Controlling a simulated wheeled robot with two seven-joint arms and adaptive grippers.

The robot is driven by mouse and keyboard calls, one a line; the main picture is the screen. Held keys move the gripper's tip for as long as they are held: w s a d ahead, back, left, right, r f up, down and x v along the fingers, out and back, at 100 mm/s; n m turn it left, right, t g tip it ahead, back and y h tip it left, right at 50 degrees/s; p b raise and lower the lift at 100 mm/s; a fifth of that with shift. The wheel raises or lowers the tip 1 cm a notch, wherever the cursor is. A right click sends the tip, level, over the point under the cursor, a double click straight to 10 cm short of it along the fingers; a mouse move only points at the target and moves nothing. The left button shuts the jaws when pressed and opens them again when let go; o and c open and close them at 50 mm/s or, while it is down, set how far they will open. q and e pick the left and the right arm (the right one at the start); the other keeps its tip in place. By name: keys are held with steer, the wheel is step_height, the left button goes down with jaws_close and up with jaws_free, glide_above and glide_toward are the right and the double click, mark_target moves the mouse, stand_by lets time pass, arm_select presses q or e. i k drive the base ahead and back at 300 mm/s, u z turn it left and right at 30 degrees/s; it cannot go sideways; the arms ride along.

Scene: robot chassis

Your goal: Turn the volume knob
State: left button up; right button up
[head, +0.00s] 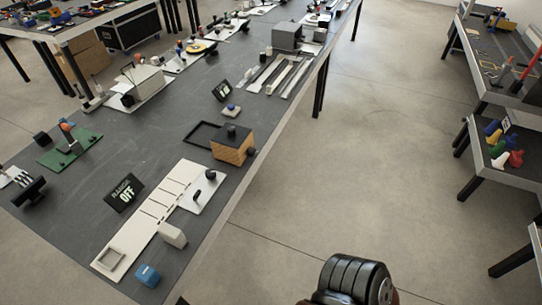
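No knob is legibly marked as volume, so I cannot tell which one it is. A wooden box (231,151) on the dark table has a black knob on top (231,131) and a dark round part at its right side (251,152). Behind it a small white plate (231,111) carries a small dark knob, beside a small black display (221,91) too small to read. Neither gripper is in view.
The long dark table (110,152) also holds a green board (70,149), a blue cube (147,275), a white block (172,236) and a grey box (287,36). Shelves (500,155) with colourful objects stand at the right. The floor between is clear. A black ribbed part of me shows at the bottom.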

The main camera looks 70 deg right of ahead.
mark_target(252, 151)
steer(key=z, duration=1.6)
